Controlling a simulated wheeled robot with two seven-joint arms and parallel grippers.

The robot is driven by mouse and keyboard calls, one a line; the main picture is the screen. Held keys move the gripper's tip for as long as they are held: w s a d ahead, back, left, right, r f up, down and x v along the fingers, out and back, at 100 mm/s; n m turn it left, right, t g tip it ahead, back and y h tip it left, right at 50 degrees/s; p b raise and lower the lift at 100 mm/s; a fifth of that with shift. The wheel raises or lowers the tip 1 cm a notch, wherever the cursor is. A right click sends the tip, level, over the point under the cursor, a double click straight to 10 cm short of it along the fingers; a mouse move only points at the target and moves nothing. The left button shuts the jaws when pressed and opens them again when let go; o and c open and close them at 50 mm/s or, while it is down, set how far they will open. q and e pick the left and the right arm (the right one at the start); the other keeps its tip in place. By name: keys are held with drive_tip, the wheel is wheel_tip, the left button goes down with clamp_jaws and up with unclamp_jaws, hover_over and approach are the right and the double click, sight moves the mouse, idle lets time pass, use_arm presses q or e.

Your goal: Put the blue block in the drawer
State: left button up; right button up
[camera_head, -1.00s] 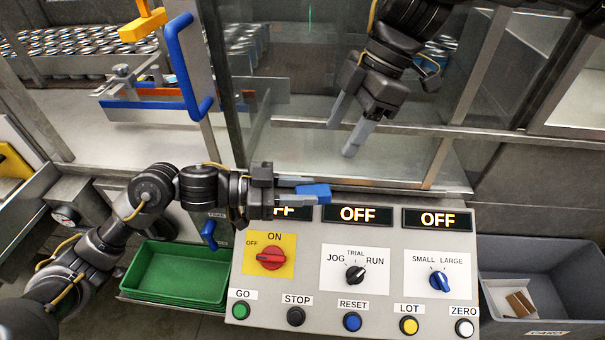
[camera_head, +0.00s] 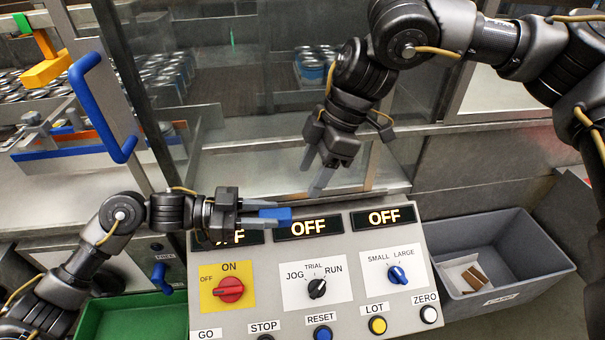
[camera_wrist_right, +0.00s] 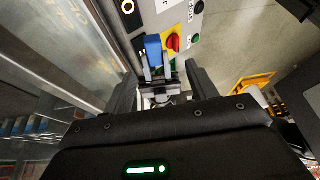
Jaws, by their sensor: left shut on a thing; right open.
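The blue block (camera_head: 280,216) is held at the fingertips of my left gripper (camera_head: 262,213), which is shut on it just above the display row of the control panel. The block (camera_wrist_right: 152,50) also shows in the right wrist view, between my right fingers in the picture. My right gripper (camera_head: 316,178) is open and empty, pointing down beyond and above the block, near the glass. I cannot clearly make out a drawer; a green tray (camera_head: 132,312) is partly visible at the lower left, cut off by the picture edge.
The sloped control panel (camera_head: 262,270) has knobs, buttons and displays reading OFF. A grey bin (camera_head: 535,268) with cardboard pieces stands at right. A blue door handle (camera_head: 88,110) juts out at upper left. A small blue handle (camera_head: 160,277) is left of the panel. Glass stands behind.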

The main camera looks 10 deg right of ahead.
sight(286, 213)
use_arm(q)
drive_tip(key=shift+d, duration=0.15)
drive_tip(key=shift+s+r, duration=0.1)
drive_tip(key=shift+a, duration=0.5)
drive_tip(key=shift+d, duration=0.2)
use_arm(e)
drive_tip(key=shift+m+t, duration=0.4)
drive_tip(key=shift+m, duration=0.3)
drive_tip(key=x, duration=1.2)
drive_tip(key=shift+w+a, duration=0.15)
drive_tip(key=c, duration=1)
use_arm(q)
drive_tip(key=o, duration=1.1)
use_arm(e)
drive_tip(key=shift+c, duration=0.4)
